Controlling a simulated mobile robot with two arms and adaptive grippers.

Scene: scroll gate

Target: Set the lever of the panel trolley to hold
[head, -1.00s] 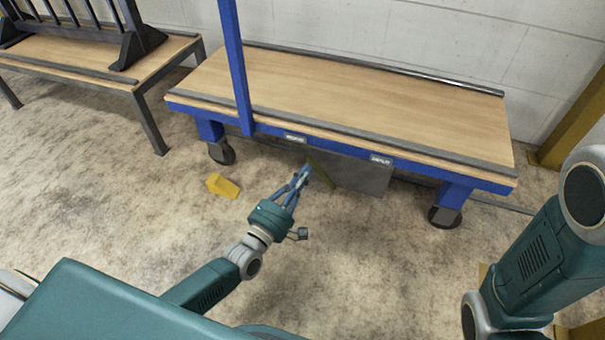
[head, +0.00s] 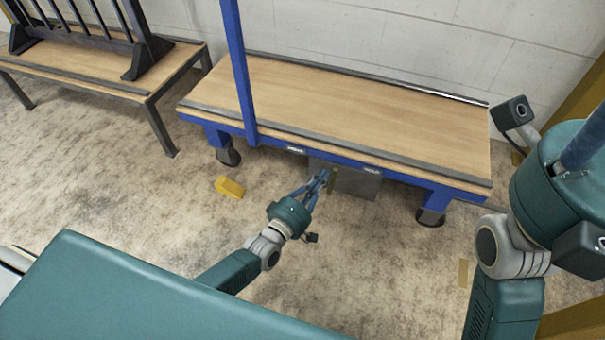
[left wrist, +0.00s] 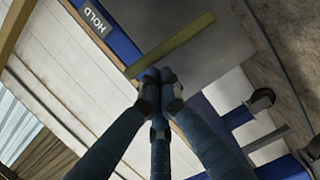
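The panel trolley (head: 350,105) has a wooden deck and a blue frame. An olive lever (head: 332,179) stands in front of a grey plate under its front rail, between two small labels. In the left wrist view the lever (left wrist: 180,40) crosses the plate, its lower-left end near the HOLD label (left wrist: 94,19). My left gripper (head: 324,176) is beside the lever. Its fingertips (left wrist: 157,84) are together just below the lever in the wrist view; I cannot tell whether they touch it. My right gripper (head: 583,140) is only partly visible at the right edge.
A yellow wedge (head: 230,187) lies on the floor left of my left gripper. Another table (head: 90,72) with a dark rack stands at the left. A blue post (head: 238,75) rises from the trolley's front rail. Trolley wheels (head: 430,217) stand near both ends. The wall is behind.

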